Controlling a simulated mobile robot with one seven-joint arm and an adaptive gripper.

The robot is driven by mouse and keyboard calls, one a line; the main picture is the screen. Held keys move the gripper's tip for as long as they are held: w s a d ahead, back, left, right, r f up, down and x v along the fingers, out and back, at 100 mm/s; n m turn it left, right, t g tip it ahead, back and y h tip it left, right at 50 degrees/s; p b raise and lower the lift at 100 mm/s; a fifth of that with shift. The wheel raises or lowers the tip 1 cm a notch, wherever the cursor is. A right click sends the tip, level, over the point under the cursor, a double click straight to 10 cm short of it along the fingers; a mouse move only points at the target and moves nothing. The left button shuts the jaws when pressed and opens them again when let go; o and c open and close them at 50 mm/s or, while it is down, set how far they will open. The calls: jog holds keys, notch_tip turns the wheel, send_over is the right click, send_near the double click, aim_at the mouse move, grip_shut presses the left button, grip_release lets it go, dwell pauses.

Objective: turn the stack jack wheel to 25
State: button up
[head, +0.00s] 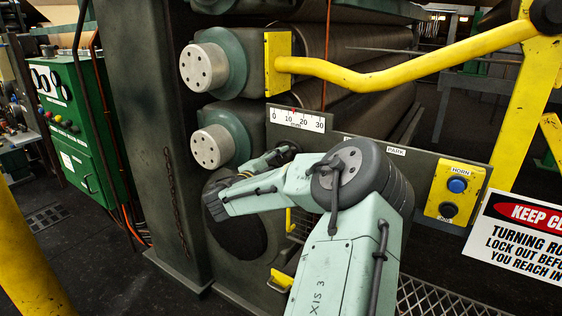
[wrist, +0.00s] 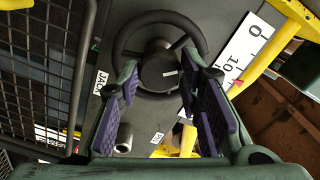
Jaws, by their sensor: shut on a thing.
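The exact contact is hard to see. In the head view, my own arm covers most of the wheel and gripper. The white mm scale (head: 297,121) runs 0 to 30, and its small red pointer (head: 293,110) stands a little past 10.
A yellow rail (head: 400,75) crosses above the scale. A yellow horn box (head: 455,192) and a "keep clear" sign (head: 525,225) are at the right. Green rolls with grey end caps (head: 205,67) are above my arm. A mesh guard (wrist: 45,60) is at the left of the wrist view.

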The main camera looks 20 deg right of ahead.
jog(key=shift+n, duration=0.5)
jog(key=o, duration=1.2)
jog(key=shift+c, duration=0.2)
jog(key=shift+w, duration=0.1)
jog(key=shift+a, duration=0.1)
jog(key=v, duration=1.2)
